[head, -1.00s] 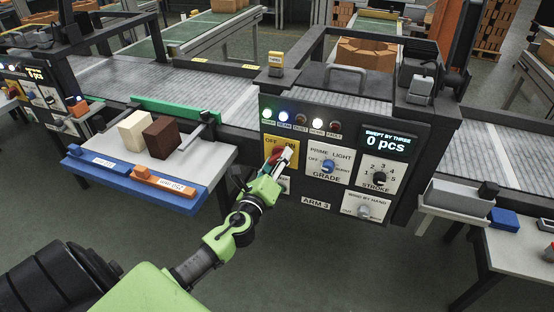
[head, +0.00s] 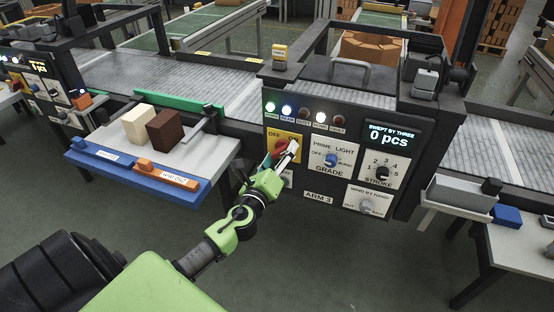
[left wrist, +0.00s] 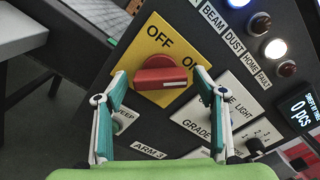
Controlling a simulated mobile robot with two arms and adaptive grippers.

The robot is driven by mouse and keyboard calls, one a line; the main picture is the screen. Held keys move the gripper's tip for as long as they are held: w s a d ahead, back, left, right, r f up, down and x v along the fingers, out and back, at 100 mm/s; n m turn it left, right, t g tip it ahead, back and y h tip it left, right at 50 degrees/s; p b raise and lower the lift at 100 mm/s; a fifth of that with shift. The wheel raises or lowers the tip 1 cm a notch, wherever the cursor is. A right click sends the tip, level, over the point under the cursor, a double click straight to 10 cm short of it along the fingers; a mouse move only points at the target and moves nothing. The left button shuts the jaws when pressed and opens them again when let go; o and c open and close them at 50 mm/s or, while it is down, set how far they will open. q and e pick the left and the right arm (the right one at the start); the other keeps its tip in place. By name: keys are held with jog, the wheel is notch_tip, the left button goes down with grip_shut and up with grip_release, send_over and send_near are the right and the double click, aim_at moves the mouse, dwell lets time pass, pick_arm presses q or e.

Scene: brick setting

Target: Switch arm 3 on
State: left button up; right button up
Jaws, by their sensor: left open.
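The arm 3 panel (head: 318,181) carries a yellow plate (left wrist: 145,48) with OFF and ON labels and a red rotary switch (left wrist: 160,79). In the left wrist view the switch's bar lies about level across the picture; I cannot tell which label it points to. My left gripper (left wrist: 159,73) is open, with one finger on either side of the switch; contact is not clear. In the head view the left gripper (head: 287,152) is at the yellow plate and partly hides the switch. My right gripper is not in view.
Indicator lamps (head: 303,112) sit above the plate; green, BEAM and HOME are lit. The GRADE knob (head: 330,160) and STROKE knob (head: 382,172) are to the right. The display (head: 388,136) reads 0 pcs. A side table (head: 215,152) with cream and brown blocks stands left.

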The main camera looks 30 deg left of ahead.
pick_arm(q)
jog(key=v, duration=1.2)
jog(key=shift+f, duration=0.1)
jog(key=s+f+n+g+h, duration=0.1)
jog(key=s+f+n+g, duration=0.2)
jog(key=f, duration=0.8)
jog(key=s+d+f+n+g, duration=0.1)
jog(key=s+f+n+g, duration=0.15)
jog(key=f, duration=0.85)
jog(key=s+f+n+g+h, duration=0.15)
jog(key=s+f+n, duration=0.25)
jog(key=f, duration=0.7)
jog(key=s+d+f+n+g, duration=0.3)
jog(key=s+f, duration=0.4)
jog(key=s, duration=0.3)
jog(key=s+d+f+n+g+h, duration=0.1)
jog(key=s+d+f+n+g, duration=0.2)
jog(key=s+f+n, duration=0.2)
jog(key=s+d+f+n+g+h, duration=0.1)
jog(key=s+d+f+n+g, duration=0.2)
jog(key=s+f, duration=0.7)
jog(key=s+d+n, duration=0.1)
jog(key=s, duration=0.5)
jog(key=shift+s+f, duration=0.2)
jog(key=shift+s, duration=0.05)
jog(key=shift+d+n, duration=0.1)
jog(key=shift+n, duration=0.15)
